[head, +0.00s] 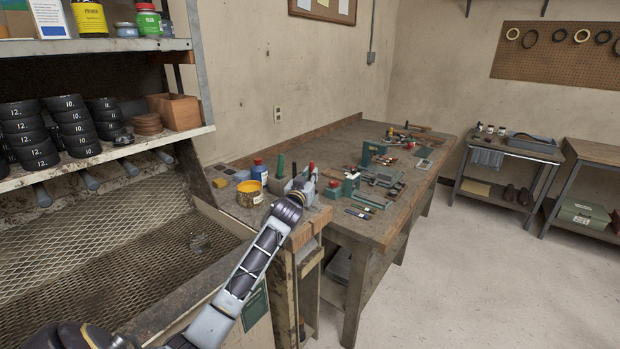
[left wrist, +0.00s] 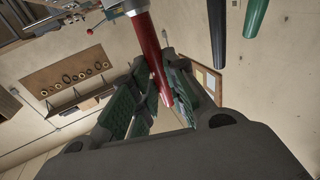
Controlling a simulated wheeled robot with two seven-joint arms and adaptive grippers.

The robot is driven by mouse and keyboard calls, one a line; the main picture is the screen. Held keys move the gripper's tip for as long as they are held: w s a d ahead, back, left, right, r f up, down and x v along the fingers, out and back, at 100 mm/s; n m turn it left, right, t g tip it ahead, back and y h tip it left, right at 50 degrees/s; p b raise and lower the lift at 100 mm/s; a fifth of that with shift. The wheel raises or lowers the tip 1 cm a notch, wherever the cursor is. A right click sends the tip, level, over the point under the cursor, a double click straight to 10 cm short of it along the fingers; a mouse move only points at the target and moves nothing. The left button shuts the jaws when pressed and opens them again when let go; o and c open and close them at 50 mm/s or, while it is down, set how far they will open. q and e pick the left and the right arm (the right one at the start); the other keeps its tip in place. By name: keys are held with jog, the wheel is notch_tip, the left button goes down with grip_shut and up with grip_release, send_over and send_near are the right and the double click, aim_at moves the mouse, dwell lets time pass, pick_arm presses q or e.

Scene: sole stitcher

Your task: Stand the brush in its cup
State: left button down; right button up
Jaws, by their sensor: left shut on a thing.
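My left gripper (head: 303,184) is at the near left end of the workbench. In the left wrist view its green-padded fingers (left wrist: 160,80) are shut on a red handle (left wrist: 152,50) with a grey end; this appears to be the brush. Its red end (head: 311,168) shows just above the gripper in the head view. A yellowish, open-topped pot (head: 249,196) stands left of the gripper; I cannot tell whether it is the brush's cup. The brush's lower part is hidden. My right gripper is out of view.
A green handle (head: 281,166) and a black handle stand upright close left of the gripper; the green one also shows in the left wrist view (left wrist: 256,18). A blue bottle (head: 259,173) stands behind the pot. Several tools and green fixtures crowd the workbench (head: 396,217) to the right.

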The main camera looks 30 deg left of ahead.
pick_arm(q)
jog(key=c, duration=1.3)
grip_release()
jog(key=shift+c, duration=0.2)
jog(key=v, duration=1.2)
dwell(0.4)
